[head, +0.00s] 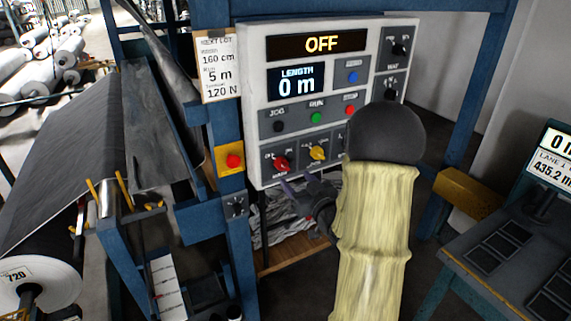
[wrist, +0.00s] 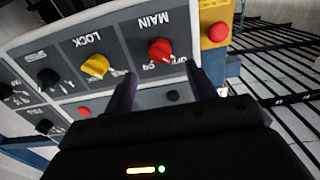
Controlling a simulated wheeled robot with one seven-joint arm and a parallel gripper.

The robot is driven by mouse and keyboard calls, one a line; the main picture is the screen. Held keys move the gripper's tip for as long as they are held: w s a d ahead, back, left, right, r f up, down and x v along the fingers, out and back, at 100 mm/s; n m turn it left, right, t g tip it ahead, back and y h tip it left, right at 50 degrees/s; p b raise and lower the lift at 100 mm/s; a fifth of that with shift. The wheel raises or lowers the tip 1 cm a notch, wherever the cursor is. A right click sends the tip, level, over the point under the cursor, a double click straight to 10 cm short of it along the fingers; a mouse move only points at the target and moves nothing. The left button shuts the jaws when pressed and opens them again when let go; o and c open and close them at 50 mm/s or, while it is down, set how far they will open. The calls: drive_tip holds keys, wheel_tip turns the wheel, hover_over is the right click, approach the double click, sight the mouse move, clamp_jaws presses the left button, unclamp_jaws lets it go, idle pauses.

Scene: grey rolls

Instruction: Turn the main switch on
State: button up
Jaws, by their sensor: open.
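The main switch (head: 281,163) is a red rotary knob at the lower left of the grey control panel (head: 255,110). In the wrist view the red main switch (wrist: 160,51) shows by the word MAIN, with OFF and ON marks. The panel's display (head: 318,44) reads OFF. My gripper (head: 298,187) is just below the panel's lower knobs in the head view. In the wrist view my gripper (wrist: 161,78) is open and empty, its two dark fingers pointing at the panel, with the red knob between and beyond their tips. I see no contact with the knob.
A yellow lock knob (wrist: 96,66) sits beside the main switch. A red button on a yellow box (head: 232,160) is on the blue post to the left. A length display (head: 296,82) reads 0 m. Grey rolls (head: 45,65) lie far left; a desk (head: 510,255) stands right.

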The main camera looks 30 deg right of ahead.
sight(285, 168)
drive_tip(key=w+p, duration=0.2)
drive_tip(key=w, duration=0.5)
drive_tip(key=shift+w+a, duration=0.1)
drive_tip(key=shift+w, duration=0.15)
drive_tip(key=c, duration=1)
